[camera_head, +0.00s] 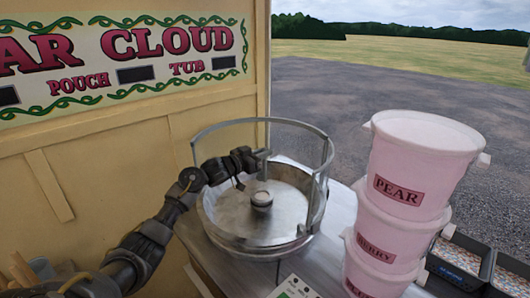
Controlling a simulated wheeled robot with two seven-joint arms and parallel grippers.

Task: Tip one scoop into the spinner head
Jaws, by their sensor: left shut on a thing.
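The spinner head (262,199) is a small round metal cap in the middle of a wide metal bowl (222,222). My left gripper (263,156) reaches in from the left and is over the bowl, above the spinner head and apart from it. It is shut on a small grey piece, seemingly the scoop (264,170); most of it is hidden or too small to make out. I cannot tell whether it holds sugar or how it is tilted. My right gripper is not in view.
A metal guard rail (327,190) rings the bowl's far and right sides. Stacked pink tubs (403,180), labelled PEAR and BERRY on the upper ones, stand to the right. A control panel (293,288) is in front of the bowl.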

